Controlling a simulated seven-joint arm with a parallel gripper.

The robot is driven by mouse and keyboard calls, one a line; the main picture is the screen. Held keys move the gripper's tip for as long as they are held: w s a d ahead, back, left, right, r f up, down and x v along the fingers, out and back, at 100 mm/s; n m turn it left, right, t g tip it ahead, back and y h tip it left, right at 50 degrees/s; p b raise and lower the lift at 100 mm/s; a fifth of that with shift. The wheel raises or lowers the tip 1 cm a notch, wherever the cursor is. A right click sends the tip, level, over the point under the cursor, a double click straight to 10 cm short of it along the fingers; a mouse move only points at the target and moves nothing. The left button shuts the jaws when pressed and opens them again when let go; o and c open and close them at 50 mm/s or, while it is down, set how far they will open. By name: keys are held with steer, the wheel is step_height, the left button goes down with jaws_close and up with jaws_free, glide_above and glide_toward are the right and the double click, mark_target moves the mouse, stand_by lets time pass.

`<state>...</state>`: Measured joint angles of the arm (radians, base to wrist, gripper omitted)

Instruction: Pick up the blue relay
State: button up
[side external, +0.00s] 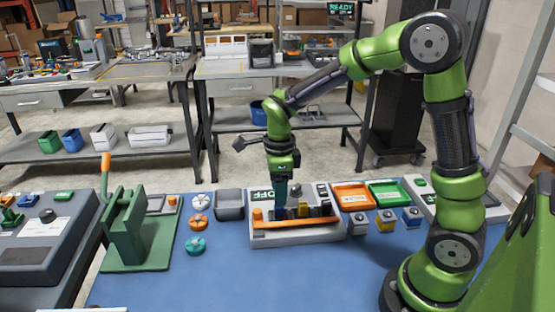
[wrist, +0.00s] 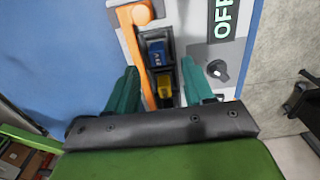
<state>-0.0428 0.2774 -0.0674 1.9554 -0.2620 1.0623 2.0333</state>
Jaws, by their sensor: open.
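In the wrist view a blue relay (wrist: 157,53) with light markings sits in a dark slot of the grey dispenser (wrist: 198,18). A yellow relay (wrist: 163,85) sits in the same row, nearer to my gripper's palm. My gripper (wrist: 160,72) is open, with its teal fingers apart on either side of the row and nothing between them held. In the side view my gripper (side external: 281,196) points down over the dispenser (side external: 298,237). The relays there are small and partly hidden by the fingers.
An orange bar (side external: 293,222) runs along the dispenser's front; an OFF sign and a knob (wrist: 217,70) are beside the row. Orange (side external: 353,197) and green (side external: 389,195) trays stand right. A green press (side external: 124,228) stands left. The blue mat's front is clear.

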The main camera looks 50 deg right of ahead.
mark_target(279, 212)
step_height(279, 212, down, 4)
steer(key=shift+s+a+f, duration=0.1)
steer(key=shift+f, duration=0.1)
steer(key=shift+c, duration=0.3)
jaws_close()
